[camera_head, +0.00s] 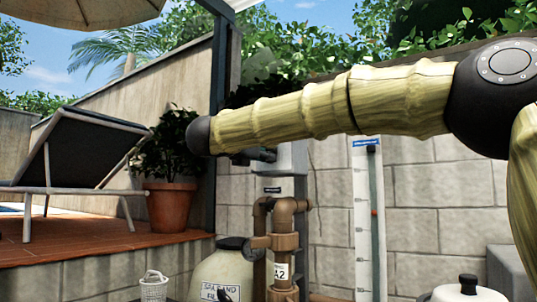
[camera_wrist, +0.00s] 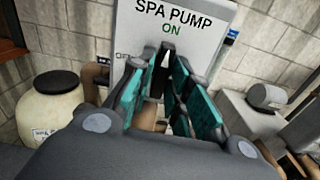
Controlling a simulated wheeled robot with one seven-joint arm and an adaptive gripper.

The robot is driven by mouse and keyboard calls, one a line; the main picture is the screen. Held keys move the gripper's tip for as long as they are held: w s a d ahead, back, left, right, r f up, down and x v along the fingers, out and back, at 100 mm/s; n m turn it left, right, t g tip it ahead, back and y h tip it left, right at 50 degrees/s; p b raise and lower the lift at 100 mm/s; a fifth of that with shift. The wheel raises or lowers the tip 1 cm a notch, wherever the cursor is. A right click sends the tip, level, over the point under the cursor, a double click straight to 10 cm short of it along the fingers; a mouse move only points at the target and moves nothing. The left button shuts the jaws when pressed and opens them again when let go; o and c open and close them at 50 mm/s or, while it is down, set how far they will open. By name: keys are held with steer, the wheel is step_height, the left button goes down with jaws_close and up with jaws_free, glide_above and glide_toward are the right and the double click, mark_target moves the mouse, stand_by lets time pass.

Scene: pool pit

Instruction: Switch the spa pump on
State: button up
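In the wrist view a pale grey panel (camera_wrist: 215,22) is lettered "SPA PUMP" with "ON" in green below. A small, partly cut-off marking shows near its left edge. My gripper (camera_wrist: 171,55) has two teal-padded fingers that point at the panel, just below "ON". In the head view a grey box (camera_head: 293,160) is partly behind my arm; the gripper is mostly hidden there.
A cream spa sand filter (camera_head: 222,272) stands beside brown pipes (camera_head: 284,242). A gauge board (camera_head: 363,220) is on the block wall. A white lidded container (camera_head: 468,290) and a white basket (camera_head: 154,285) are low in front. A lounger and potted plant (camera_head: 170,205) stand on the deck.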

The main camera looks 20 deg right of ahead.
steer(key=shift+o, duration=1.4)
steer(key=b+v, duration=0.3)
steer(key=v, duration=0.4)
steer(key=shift+b, duration=0.3)
steer(key=shift+r, duration=0.1)
stand_by(0.3)
